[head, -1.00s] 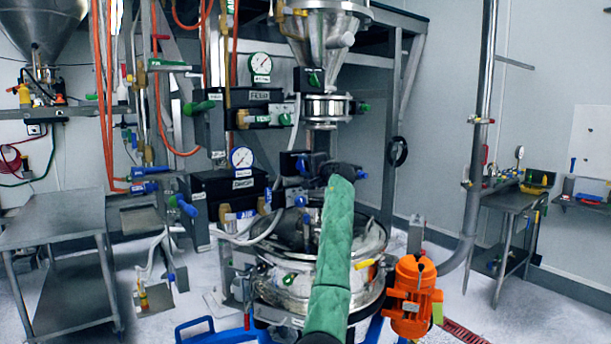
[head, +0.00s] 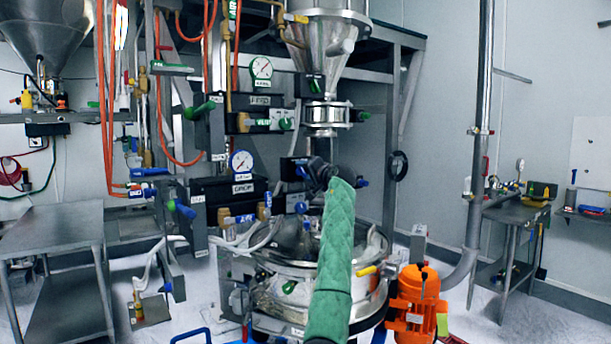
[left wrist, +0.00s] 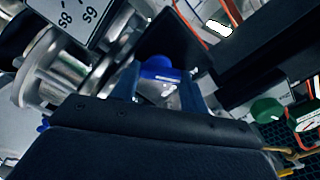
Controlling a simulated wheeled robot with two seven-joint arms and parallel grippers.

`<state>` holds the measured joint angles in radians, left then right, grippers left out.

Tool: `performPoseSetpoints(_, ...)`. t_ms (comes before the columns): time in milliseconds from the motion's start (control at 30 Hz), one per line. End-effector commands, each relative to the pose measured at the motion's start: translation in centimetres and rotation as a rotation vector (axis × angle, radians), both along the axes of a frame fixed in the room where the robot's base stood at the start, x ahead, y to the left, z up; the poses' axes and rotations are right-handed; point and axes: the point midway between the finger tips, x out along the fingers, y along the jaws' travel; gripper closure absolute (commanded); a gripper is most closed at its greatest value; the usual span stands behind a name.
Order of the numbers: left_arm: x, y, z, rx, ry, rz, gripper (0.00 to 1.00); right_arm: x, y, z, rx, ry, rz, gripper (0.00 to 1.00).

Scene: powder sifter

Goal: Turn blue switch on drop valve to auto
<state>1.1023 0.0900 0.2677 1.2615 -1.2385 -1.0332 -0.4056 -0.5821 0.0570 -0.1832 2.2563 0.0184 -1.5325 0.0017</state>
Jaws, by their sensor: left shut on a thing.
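The blue switch (left wrist: 158,70) shows in the left wrist view between the two fingers of my left gripper (left wrist: 162,88), which is shut on it. The switch sits in front of a dark plate. Which way it points is hard to tell. In the head view my left gripper (head: 308,174), at the end of the green-sleeved arm, is against the dark valve box (head: 289,168) below the steel hopper. The arm and gripper hide part of the box there, and its label cannot be read. My right gripper is not in view.
The steel sifter bowl (head: 275,262) stands below my left arm, with an orange motor (head: 414,300) at its right. Gauge panels (head: 262,70) and hoses crowd the left of the hopper (head: 322,50). A green knob (left wrist: 266,108) is at the right in the left wrist view.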

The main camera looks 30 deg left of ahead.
Motion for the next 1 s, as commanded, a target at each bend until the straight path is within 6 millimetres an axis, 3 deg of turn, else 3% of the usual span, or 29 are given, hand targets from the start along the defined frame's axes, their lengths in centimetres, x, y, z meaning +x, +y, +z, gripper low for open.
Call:
performPoseSetpoints(467, 0.05, 0.0, -0.51, -0.007, -0.002, 0.001, 0.79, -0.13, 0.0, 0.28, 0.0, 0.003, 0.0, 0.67)
performPoseSetpoints(500, 0.05, 0.0, -0.52, -0.007, -0.002, 0.001, 0.48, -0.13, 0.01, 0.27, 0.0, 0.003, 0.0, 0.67)
performPoseSetpoints(567, 0.05, 0.0, -0.48, -0.007, -0.002, 0.001, 0.36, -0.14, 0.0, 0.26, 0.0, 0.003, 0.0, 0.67)
performPoseSetpoints(1000, -0.19, -0.64, -0.3, -0.003, -0.005, -0.001, 0.34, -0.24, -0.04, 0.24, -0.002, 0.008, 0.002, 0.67)
